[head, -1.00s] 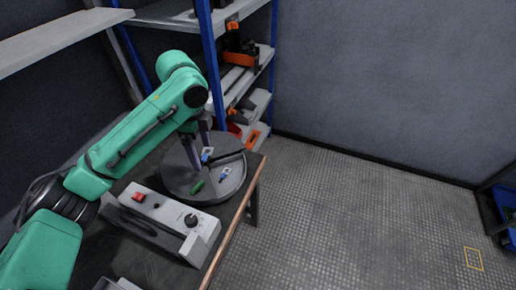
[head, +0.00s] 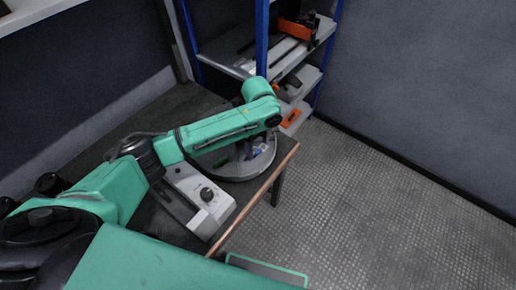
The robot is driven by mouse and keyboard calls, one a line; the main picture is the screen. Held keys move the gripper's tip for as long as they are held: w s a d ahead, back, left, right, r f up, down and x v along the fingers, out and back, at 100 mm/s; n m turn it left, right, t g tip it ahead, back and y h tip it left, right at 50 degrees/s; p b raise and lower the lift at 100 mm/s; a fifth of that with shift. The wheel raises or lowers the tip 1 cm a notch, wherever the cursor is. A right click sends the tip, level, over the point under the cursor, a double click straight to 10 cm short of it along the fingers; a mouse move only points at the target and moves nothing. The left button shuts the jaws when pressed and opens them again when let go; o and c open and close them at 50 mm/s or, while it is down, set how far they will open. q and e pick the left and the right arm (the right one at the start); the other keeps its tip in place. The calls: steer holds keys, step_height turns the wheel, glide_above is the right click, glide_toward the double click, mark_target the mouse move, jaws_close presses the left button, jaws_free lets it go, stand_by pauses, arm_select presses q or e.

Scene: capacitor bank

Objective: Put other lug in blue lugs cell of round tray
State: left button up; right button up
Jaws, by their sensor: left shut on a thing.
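The round grey tray (head: 236,176) stands on the dark table, partly hidden behind my left arm. A small blue and white lug (head: 259,149) shows in its right part. My left gripper (head: 248,149) is over the tray, mostly hidden by my green forearm. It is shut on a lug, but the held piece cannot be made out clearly. I cannot tell which cell lies under the fingertips. My right gripper is not in view.
A grey box with a black knob (head: 207,194) stands on the table in front of the tray. The table's wooden edge (head: 252,203) runs along the right. Shelves with blue posts (head: 262,40) stand behind. The floor at right is clear.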

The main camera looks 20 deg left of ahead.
mark_target(258, 149)
arm_select(q)
steer(key=shift+f, duration=1.2)
steer(key=shift+f, duration=0.45)
steer(key=shift+f, duration=0.1)
steer(key=o, duration=1.1)
step_height(258, 149, up, 13)
steer(key=shift+r, duration=0.1)
